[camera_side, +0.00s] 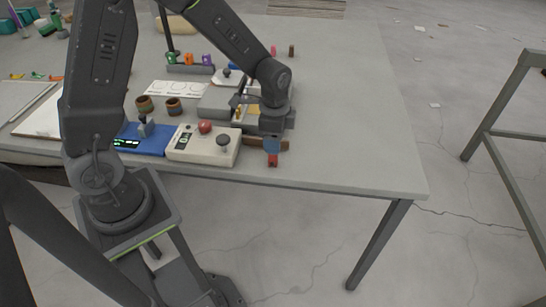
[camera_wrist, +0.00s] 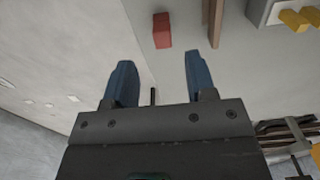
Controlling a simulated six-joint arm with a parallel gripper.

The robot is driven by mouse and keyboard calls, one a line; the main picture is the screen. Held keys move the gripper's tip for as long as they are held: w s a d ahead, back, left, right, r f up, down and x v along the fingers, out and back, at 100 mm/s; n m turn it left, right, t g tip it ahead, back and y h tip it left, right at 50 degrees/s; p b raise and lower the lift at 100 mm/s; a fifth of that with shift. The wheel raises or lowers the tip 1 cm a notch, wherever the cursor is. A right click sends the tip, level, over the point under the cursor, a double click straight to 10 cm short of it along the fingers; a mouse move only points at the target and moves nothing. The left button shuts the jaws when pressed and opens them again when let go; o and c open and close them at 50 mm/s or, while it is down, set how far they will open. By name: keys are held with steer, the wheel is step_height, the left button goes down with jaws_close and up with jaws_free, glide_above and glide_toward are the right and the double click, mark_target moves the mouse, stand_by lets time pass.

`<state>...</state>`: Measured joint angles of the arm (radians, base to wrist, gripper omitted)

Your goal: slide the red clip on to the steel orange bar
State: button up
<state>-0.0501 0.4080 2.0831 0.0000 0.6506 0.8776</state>
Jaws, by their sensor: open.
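A small red block, which looks like the red clip (camera_side: 272,160), is near the table's front edge in the side view. The red clip also shows in the wrist view (camera_wrist: 162,30), beyond my fingertips and roughly between their lines, apart from both. My gripper (camera_side: 272,145) is over the front edge area, close above the clip in the side view. Its two blue fingers (camera_wrist: 158,66) are spread with nothing between them. I cannot pick out a steel orange bar for sure. A small orange piece (camera_side: 206,59) stands in the dark rack at the back.
A brown strip (camera_wrist: 216,20) lies right of the clip in the wrist view. The white control box (camera_side: 203,146) with red and black knobs and the blue box (camera_side: 143,139) stand to the left. The table's right part (camera_side: 350,140) is clear.

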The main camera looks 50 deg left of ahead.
mark_target(273, 159)
steer(key=shift+a+f, duration=0.15)
steer(key=shift+f, duration=1.3)
steer(key=shift+a+f, duration=0.1)
steer(key=shift+f, duration=1.3)
jaws_close()
steer(key=shift+r, duration=0.1)
